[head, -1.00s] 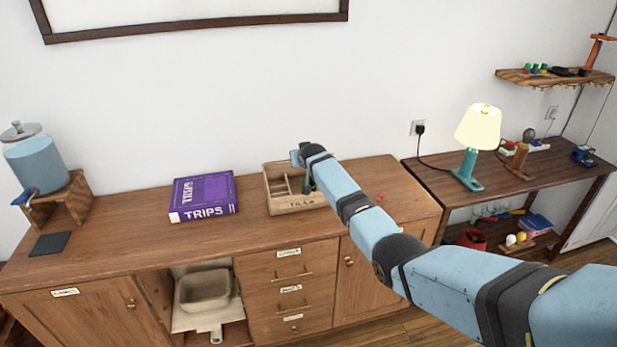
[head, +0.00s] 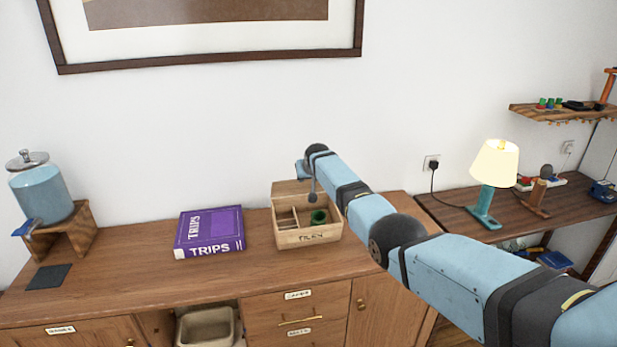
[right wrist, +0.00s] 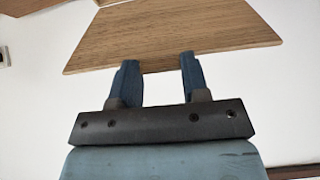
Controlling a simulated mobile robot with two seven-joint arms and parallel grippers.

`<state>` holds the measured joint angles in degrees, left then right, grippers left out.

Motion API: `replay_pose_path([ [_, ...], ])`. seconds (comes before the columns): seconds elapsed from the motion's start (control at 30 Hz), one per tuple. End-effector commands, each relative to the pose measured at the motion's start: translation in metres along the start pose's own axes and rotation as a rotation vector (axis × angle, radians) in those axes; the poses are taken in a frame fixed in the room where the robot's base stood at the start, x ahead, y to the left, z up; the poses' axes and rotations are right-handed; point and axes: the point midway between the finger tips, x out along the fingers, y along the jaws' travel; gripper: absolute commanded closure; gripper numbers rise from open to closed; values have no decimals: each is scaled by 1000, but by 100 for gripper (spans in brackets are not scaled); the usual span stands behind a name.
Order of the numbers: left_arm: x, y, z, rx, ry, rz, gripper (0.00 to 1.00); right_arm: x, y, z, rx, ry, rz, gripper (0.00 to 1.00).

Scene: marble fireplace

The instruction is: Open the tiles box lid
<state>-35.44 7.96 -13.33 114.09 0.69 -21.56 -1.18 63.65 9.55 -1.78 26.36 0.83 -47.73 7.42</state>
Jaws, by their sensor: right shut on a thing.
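The tiles box (head: 309,237) is a light wooden box with a lettered front on the cabinet top. Its inside shows dividers and a round green thing (head: 318,217). The lid (head: 291,188) stands raised at the box's back edge. My right gripper (head: 313,194) is over the back of the box, partly hidden by its own arm. In the right wrist view, my gripper's fingers (right wrist: 157,75) are at the near edge of the wooden lid (right wrist: 170,38), shut on it; the exact contact is unclear. My left gripper is not in view.
A purple book (head: 210,232) lies left of the box, with clear cabinet top between. A water dispenser (head: 42,195) on a wooden stand and a dark coaster (head: 48,277) are at far left. A lit lamp (head: 490,180) stands on the side table at right.

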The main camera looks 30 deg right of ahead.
Motion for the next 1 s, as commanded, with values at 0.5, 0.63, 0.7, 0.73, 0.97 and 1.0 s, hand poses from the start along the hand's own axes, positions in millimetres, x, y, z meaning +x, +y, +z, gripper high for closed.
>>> replay_pose_path([
  [0.5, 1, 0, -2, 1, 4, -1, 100, 0, 0, -1, -1, 1, 1, 100],
  [0.63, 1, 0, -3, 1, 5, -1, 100, 0, 0, -1, -1, 1, 1, 100],
  [0.7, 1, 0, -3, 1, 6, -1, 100, 0, 0, -1, -1, 1, 1, 100],
  [0.73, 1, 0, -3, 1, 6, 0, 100, 0, 0, -1, -1, 1, 1, 100],
  [0.97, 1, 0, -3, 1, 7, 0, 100, 0, 0, 0, 0, 0, 1, 32],
  [1.0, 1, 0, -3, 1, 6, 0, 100, 0, 0, 0, 0, 0, 1, 32],
])
